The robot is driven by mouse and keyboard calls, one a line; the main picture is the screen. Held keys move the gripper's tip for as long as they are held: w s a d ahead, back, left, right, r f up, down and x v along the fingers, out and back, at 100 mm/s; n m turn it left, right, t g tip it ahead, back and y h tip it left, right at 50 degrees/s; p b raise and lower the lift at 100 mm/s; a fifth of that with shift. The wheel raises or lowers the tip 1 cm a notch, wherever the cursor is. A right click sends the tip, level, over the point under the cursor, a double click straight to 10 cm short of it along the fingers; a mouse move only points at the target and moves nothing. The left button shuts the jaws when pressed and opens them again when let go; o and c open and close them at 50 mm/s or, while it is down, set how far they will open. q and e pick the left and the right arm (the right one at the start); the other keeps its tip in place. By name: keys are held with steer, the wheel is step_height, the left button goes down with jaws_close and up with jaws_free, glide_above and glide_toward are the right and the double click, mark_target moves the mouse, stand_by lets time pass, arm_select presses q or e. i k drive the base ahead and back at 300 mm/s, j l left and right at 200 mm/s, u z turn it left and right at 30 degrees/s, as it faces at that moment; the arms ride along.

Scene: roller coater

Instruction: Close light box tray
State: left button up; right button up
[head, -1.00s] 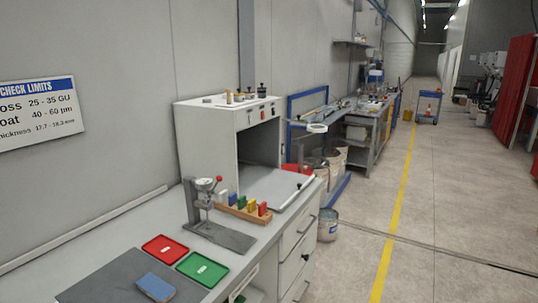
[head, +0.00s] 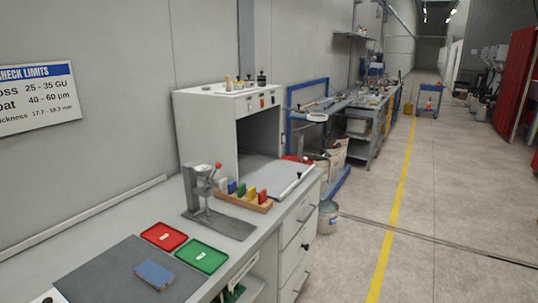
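The light box (head: 205,130) is a white cabinet on the workbench in the head view, with its front open and dark inside. Its grey tray (head: 262,178) is pulled out toward the right over the bench top. A pale bar handle with dark ends (head: 290,187) runs along the tray's outer edge. Neither of my grippers shows in the head view.
A lever press (head: 205,200) and a wooden rack of coloured blocks (head: 243,200) stand in front of the light box. A red tray (head: 164,236), a green tray (head: 202,256) and a blue block (head: 154,274) lie nearer. The aisle floor (head: 450,200) on the right is clear.

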mark_target(279, 177)
steer(key=i+l, duration=0.2)
steer(key=i, duration=0.2)
steer(key=i+l, duration=0.2)
steer(key=i, duration=0.25)
steer(key=i+l+u, duration=0.1)
steer(key=i, duration=0.3)
steer(key=l, duration=0.05)
